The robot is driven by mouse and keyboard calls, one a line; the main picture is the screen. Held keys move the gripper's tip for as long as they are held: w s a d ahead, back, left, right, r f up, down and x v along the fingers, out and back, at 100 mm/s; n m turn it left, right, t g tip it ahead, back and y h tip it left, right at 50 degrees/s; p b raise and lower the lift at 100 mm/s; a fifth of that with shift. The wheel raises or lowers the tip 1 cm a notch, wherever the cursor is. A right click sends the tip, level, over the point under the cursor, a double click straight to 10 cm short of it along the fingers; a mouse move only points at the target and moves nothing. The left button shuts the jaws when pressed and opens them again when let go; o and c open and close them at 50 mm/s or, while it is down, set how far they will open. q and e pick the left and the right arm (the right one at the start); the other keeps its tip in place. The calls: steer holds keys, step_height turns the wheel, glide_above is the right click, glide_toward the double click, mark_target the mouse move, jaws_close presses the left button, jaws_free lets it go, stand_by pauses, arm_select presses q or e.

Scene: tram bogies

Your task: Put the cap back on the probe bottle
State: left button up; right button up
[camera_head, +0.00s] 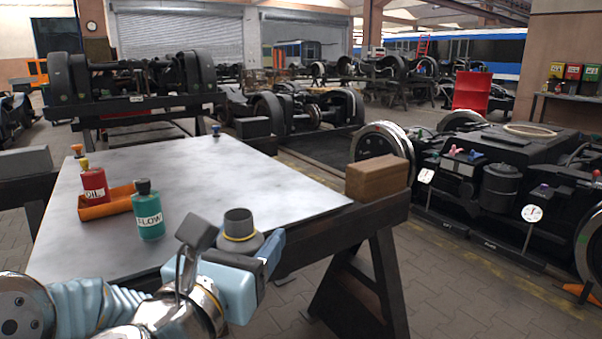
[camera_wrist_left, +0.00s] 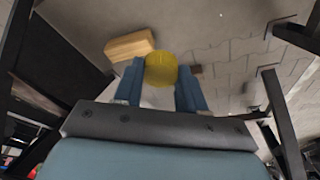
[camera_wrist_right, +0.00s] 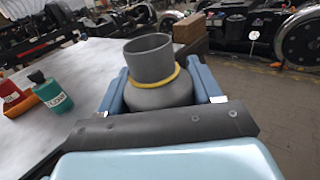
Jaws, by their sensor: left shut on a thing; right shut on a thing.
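The grey probe bottle (camera_head: 239,224) is in my right gripper (camera_head: 238,250), over the table's near right side. In the right wrist view the bottle (camera_wrist_right: 150,60) has a wide neck that looks open at the top, and a yellow ring around the base of the neck. The blue fingers are shut on its body, and it stands about upright. My left gripper (camera_wrist_left: 160,76) shows only in the left wrist view. It is shut on a round yellow cap (camera_wrist_left: 161,68). The cap is apart from the bottle in what I see.
The grey table (camera_head: 270,190) holds a red bottle (camera_head: 94,187) by an orange tray (camera_head: 110,206), a green bottle (camera_head: 148,215), and a small blue-topped object (camera_head: 216,130). A brown block (camera_head: 377,178) sits at its right corner. The table's middle is clear.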

steer(key=w+d+f+m+g+h, duration=0.1)
steer(key=w+d+f+h, duration=0.2)
steer(key=f, duration=0.5)
steer(key=w+d+f+m+g+h, duration=0.1)
steer(key=w+d+f+m, duration=0.15)
steer(key=w+f, duration=0.35)
steer(key=w+d+f+g+h, duration=0.15)
steer(key=w+d+f, duration=0.25)
steer(key=f, duration=0.5)
steer(key=s+d+f+m+g+h, duration=0.1)
steer(key=d+f+m+g+h, duration=0.1)
steer(key=d+f, duration=1.5)
step_height(320, 180, down, 4)
steer(key=shift+s+d+r+m+g+h, duration=0.1)
steer(key=shift+s+d+m+g+h, duration=0.3)
steer(key=shift+m+h, duration=0.3)
steer(key=shift+a+t, duration=0.15)
steer(key=shift+t, duration=0.1)
steer(key=w+a+f+n+t+y, duration=0.2)
steer(key=a+n+t+y, duration=0.4)
steer(key=a, duration=0.9)
steer(key=n+y, duration=0.2)
steer(key=y, duration=0.2)
steer(key=shift+a+y, duration=0.35)
arm_select(q)
steer(key=shift+d+r, duration=0.1)
